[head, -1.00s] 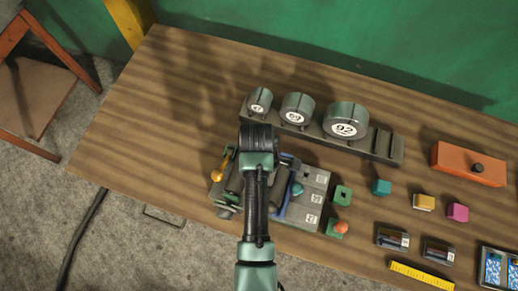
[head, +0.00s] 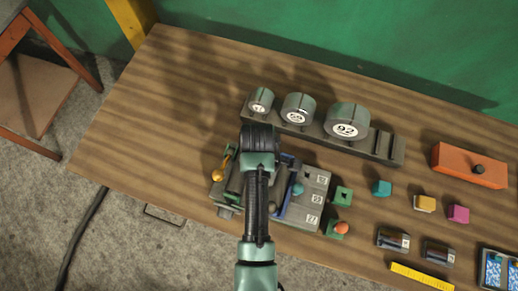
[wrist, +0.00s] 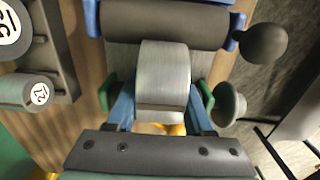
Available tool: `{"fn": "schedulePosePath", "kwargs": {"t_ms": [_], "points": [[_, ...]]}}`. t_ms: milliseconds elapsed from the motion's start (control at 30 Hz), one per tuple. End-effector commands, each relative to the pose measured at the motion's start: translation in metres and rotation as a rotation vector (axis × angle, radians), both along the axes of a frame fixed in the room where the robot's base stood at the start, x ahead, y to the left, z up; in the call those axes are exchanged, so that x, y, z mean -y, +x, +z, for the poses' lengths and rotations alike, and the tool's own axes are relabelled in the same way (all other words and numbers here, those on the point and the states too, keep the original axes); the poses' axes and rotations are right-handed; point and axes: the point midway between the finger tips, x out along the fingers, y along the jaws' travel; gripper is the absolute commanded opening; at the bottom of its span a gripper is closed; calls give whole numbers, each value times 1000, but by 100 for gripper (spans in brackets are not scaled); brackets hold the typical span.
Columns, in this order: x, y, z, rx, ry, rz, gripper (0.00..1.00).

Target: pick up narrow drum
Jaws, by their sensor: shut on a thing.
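A short grey metal drum (wrist: 163,75) sits in the middle of the wrist view, and I take it to be the narrow drum. My gripper (wrist: 161,112) has its blue fingers shut on the drum's two sides. The drum is over or in the fixture (wrist: 122,53); I cannot tell whether it is lifted clear. A wider dark roller (wrist: 165,25) lies just beyond it between blue brackets. In the head view the fixture (head: 312,200) stands on the bench, and my arm hides the gripper and the held drum.
A dark rack (head: 382,146) holds three numbered drums (head: 345,122) behind the fixture. A knob (wrist: 262,43) sticks out close on the right in the wrist view. An orange box (head: 468,165) and small blocks (head: 424,203) lie to the right. The bench's left part is clear.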

Motion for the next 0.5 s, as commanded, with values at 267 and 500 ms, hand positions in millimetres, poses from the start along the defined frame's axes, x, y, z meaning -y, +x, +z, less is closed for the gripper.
{"fn": "schedulePosePath", "kwargs": {"t_ms": [267,500], "points": [[0,2,30,6,0,-1,0],[0,2,76,6,0,-1,0]]}}
